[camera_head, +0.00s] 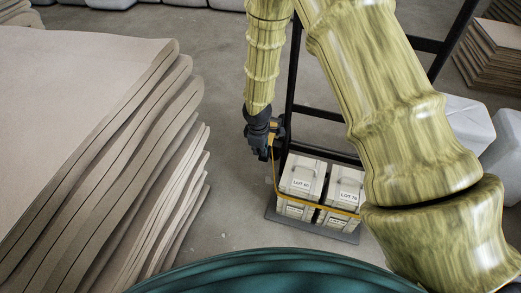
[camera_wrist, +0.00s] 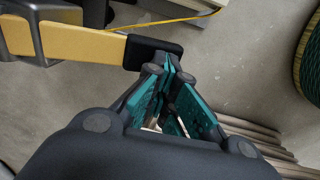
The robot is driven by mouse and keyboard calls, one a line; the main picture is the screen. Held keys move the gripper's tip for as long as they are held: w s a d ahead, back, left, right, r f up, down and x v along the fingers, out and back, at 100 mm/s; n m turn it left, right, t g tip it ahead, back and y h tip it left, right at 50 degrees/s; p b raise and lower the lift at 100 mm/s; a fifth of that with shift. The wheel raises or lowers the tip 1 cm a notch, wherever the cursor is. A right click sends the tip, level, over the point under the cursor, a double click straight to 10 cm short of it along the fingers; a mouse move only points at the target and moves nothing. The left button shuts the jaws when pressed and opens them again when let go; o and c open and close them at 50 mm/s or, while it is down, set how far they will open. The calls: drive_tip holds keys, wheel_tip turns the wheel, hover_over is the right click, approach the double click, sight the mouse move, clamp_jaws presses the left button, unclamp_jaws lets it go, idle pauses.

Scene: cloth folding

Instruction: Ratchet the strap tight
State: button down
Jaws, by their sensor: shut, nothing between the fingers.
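Two pale lidded cases, one marked LOT 69 (camera_head: 302,178) and one to its right (camera_head: 344,188), stand side by side on a dark base. A yellow strap (camera_head: 318,205) runs across their fronts and up at the left towards my gripper. The ratchet shows as a small yellow and black part (camera_head: 275,130) by the dark frame. In the wrist view its yellow handle (camera_wrist: 92,42) ends in a black grip. My gripper (camera_head: 262,153) is left of the cases. In the wrist view its teal-padded fingers (camera_wrist: 172,66) are shut and empty, their tips close beside the black grip; contact cannot be told.
A dark upright frame (camera_head: 291,85) stands behind the cases. A tall stack of brown sheets (camera_head: 90,110) fills the left. White containers (camera_head: 466,122) stand at the right. Bare concrete floor (camera_head: 222,170) lies between the stack and the cases.

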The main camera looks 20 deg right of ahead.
drive_tip(key=shift+s+f, duration=0.1)
drive_tip(key=shift+s, duration=0.05)
drive_tip(key=shift+s+a+r+p, duration=0.15)
drive_tip(key=shift+r+p, duration=0.4)
drive_tip(key=shift+p, duration=0.15)
drive_tip(key=s+a+r+p, duration=0.1)
drive_tip(key=s+r+p, duration=0.1)
drive_tip(key=r, duration=0.3)
drive_tip(key=s+a+r+p, duration=0.2)
drive_tip(key=r+p, duration=0.1)
drive_tip(key=r, duration=0.3)
drive_tip(key=shift+s+r, duration=0.3)
drive_tip(key=shift+a, duration=0.1)
